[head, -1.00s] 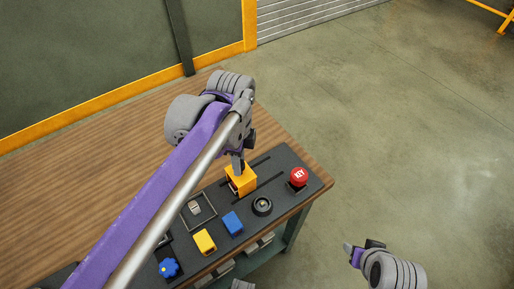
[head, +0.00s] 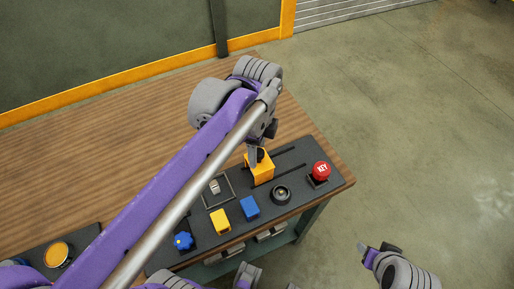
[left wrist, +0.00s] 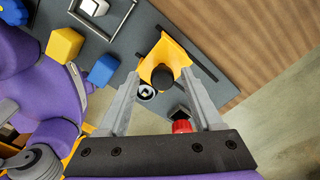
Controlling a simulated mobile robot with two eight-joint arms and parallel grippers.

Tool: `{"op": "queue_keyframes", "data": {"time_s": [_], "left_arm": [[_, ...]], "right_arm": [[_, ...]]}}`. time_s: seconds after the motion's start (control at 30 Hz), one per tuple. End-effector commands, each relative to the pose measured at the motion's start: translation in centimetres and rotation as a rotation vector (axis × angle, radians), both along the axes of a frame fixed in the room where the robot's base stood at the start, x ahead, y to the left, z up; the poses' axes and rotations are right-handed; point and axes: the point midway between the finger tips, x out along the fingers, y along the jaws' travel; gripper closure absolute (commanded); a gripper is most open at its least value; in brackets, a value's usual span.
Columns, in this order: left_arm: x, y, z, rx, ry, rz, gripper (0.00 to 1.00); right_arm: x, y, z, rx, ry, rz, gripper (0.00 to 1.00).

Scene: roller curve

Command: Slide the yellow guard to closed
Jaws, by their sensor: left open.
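The yellow guard (head: 263,174) stands on the dark control panel, at the left end of two dark slots that run to the right. In the left wrist view the guard (left wrist: 178,52) carries a round black knob (left wrist: 162,77). My left gripper (head: 257,157) is over the guard, pointing down. In the left wrist view its open fingers (left wrist: 160,80) are on either side of the knob, with gaps visible; I cannot tell whether they touch it. My right gripper (head: 370,252) is off the panel at lower right, its jaw opening unclear.
A red KEY button (head: 321,170), a black round dial (head: 281,194), a blue block (head: 250,208), a yellow block (head: 220,222), a blue knob (head: 183,241) and a framed metal switch (head: 215,187) share the panel. The wooden table (head: 150,150) behind is clear.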

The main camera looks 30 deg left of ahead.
Motion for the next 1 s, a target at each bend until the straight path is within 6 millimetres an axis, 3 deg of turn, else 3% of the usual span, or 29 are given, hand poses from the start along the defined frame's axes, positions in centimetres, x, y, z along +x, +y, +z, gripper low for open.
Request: {"op": "queue_keyframes", "data": {"time_s": [0.5, 0.7, 1.0], "left_arm": [[0.0, 0.0, 9.0, 0.001, 0.000, 0.000, 0.33], [0.0, 0.0, 10.5, 0.001, 0.000, 0.001, 0.33], [0.0, 0.0, 10.5, 0.001, 0.001, 0.001, 0.33]], "right_arm": [[0.2, 0.0, 0.9, 0.000, -0.004, 0.000, 0.46], [0.2, 0.0, 1.0, 0.000, -0.004, 0.000, 0.46], [0.2, 0.0, 1.0, 0.000, -0.004, 0.000, 0.46]]}}
